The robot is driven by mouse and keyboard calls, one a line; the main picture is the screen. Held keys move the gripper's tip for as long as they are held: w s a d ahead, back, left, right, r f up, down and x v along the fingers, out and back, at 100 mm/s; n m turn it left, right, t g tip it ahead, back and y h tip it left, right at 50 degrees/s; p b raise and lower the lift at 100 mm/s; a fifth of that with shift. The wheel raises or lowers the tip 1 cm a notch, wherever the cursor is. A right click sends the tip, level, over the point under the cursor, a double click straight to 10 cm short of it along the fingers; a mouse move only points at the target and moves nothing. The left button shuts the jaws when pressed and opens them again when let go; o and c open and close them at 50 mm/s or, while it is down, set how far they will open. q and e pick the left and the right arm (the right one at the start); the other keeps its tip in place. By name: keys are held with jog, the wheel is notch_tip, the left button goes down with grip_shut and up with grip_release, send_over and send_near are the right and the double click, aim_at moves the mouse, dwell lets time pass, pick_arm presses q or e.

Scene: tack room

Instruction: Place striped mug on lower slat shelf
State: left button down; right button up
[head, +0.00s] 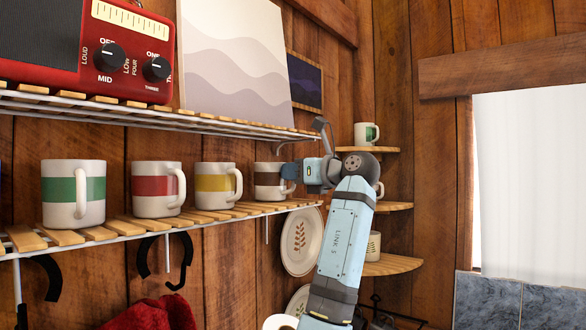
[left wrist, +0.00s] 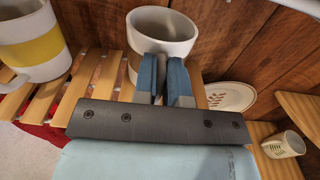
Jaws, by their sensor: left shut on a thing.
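A white mug with a brown stripe (head: 268,183) is upright at the right end of the lower slat shelf (head: 95,234). My left gripper (head: 290,171) reaches it from the right and is shut on it, at its handle side. In the left wrist view the mug (left wrist: 163,24) is beyond the blue fingers (left wrist: 166,78), which hide part of its front. Its base is partly hidden there, and I cannot tell whether it touches the slats. My right gripper is not in view.
Mugs with green (head: 73,194), red (head: 157,189) and yellow (head: 218,184) stripes stand left on the same shelf. An upper slat shelf (head: 200,121) holds a red radio (head: 120,50) and a picture (head: 235,65). Corner shelves (head: 392,264) and a plate (head: 301,242) are at right.

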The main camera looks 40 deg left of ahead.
pick_arm(q)
jog(key=shift+f, duration=0.15)
jog(key=c, duration=1.4)
grip_release()
jog(key=shift+o, duration=1.1)
jog(key=w+d+b, duration=0.1)
jog(key=d+b, duration=0.3)
jog(key=d, duration=0.8)
jog(key=shift+w+r, duration=0.15)
jog(key=shift+r, duration=0.1)
